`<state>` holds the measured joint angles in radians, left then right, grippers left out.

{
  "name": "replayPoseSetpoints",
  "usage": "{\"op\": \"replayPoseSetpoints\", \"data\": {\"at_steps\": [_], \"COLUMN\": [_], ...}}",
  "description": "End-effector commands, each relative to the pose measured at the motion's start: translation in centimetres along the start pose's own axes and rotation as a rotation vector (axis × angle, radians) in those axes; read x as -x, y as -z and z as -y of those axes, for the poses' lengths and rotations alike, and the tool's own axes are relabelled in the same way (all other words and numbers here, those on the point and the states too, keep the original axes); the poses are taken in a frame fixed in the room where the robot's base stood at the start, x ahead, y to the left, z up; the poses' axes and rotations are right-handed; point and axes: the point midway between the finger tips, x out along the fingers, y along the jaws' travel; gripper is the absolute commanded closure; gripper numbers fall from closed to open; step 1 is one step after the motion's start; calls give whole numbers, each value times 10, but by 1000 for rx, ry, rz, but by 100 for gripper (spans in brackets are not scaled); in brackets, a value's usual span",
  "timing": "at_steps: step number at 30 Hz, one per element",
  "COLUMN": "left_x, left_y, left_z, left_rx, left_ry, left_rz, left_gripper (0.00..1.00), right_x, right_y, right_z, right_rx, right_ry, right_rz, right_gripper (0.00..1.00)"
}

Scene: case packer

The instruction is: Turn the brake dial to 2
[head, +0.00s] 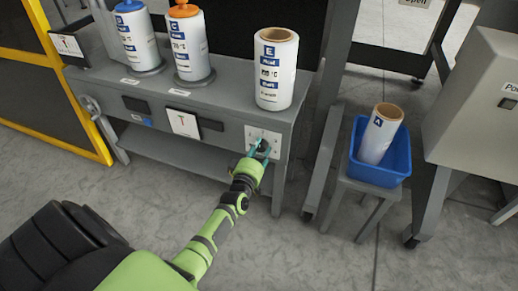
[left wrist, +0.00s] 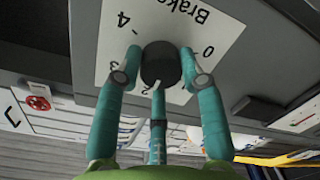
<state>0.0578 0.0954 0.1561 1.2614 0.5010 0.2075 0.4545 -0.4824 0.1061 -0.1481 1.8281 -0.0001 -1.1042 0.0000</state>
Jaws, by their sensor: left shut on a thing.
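The brake dial (left wrist: 161,64) is a dark round knob on a white plate (left wrist: 112,45) marked "Brake", upside down in the left wrist view. The numbers 4, 3 and 0 show around it, and a 2 is partly hidden by a finger. A small pale mark shows at the dial's lower edge, near the 2; I cannot tell its exact setting. In the head view the plate (head: 252,133) is on the front of the grey bench. My left gripper (head: 259,150) is shut on the dial, with teal fingers around it. My right gripper is not in view.
The grey bench (head: 225,103) carries a white roll marked E (head: 276,75) and two rolls on spindles. A blue bin (head: 378,170) holding a roll marked A (head: 381,133) stands right of it. The floor in front is clear.

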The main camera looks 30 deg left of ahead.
Motion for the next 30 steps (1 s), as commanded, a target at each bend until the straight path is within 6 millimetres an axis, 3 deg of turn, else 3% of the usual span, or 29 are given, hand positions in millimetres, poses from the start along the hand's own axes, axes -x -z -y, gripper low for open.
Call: {"op": "replayPoseSetpoints", "data": {"at_steps": [12,13,15,25,30], "left_x": [-1,-1,0,1,17], "left_y": [-5,-5,-5,-3,-4], "left_z": [-4,-4,-4,-1,0], "left_rx": [-4,-4,-4,-6,-4], "left_ry": [-4,-4,-4,0,0], "left_rz": [9,9,9,5,6], "left_gripper": [93,56,37,37,37], "right_x": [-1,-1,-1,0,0], "right_y": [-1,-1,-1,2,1], "right_z": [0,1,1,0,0], "right_rx": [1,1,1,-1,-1], "right_ry": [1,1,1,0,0], "right_rz": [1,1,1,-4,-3], "right_gripper": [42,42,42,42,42]}}
